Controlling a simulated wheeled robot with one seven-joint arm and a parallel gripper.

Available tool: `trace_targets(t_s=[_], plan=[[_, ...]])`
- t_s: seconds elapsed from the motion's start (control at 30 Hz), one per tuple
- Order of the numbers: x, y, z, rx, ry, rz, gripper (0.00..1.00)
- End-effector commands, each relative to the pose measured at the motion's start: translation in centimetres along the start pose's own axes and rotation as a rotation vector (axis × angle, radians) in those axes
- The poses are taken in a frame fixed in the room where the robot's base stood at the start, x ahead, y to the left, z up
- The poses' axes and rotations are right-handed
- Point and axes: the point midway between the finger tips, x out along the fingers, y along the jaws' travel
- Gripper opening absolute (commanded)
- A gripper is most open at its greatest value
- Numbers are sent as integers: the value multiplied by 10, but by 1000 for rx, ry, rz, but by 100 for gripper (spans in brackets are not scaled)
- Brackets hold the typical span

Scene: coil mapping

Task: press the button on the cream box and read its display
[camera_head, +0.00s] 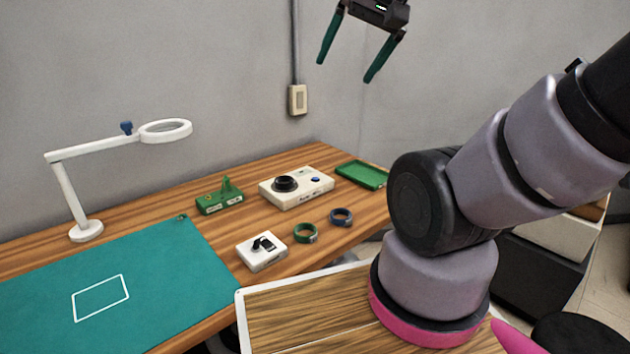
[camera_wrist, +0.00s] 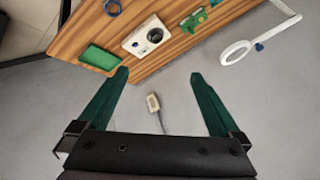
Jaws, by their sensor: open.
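The cream box (camera_head: 297,187) sits on the wooden table near its right end, with a black round part, a small blue button (camera_head: 315,180) and a small display (camera_head: 306,170) on top. The display is too small to read. In the wrist view the cream box (camera_wrist: 146,36) lies at the top centre, beyond my fingertips. My gripper (camera_head: 355,70) is open and empty, with green fingers, high above the table near the wall. In the wrist view my open gripper (camera_wrist: 160,75) shows its two fingers spread apart, touching nothing.
A green tray (camera_head: 361,175) lies right of the box and a green device (camera_head: 219,198) left of it. A white box (camera_head: 262,251), a green ring (camera_head: 305,233) and a dark blue ring (camera_head: 341,217) lie in front. A magnifier lamp (camera_head: 86,230) and teal mat (camera_head: 150,290) are left.

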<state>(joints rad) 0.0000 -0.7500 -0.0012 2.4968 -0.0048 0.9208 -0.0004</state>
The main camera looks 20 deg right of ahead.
Motion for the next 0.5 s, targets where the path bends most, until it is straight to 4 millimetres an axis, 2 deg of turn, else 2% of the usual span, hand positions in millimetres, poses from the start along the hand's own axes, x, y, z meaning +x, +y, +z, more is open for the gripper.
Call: trace_targets(t_s=[0.03,0.17,0.2,0.27,0.5], plan=[[0,0,0,0,0,0,85],[0,0,0,0,0,0,35],[0,0,0,0,0,0,20],[0,0,0,0,0,0,0],[0,0,0,0,0,0,0]])
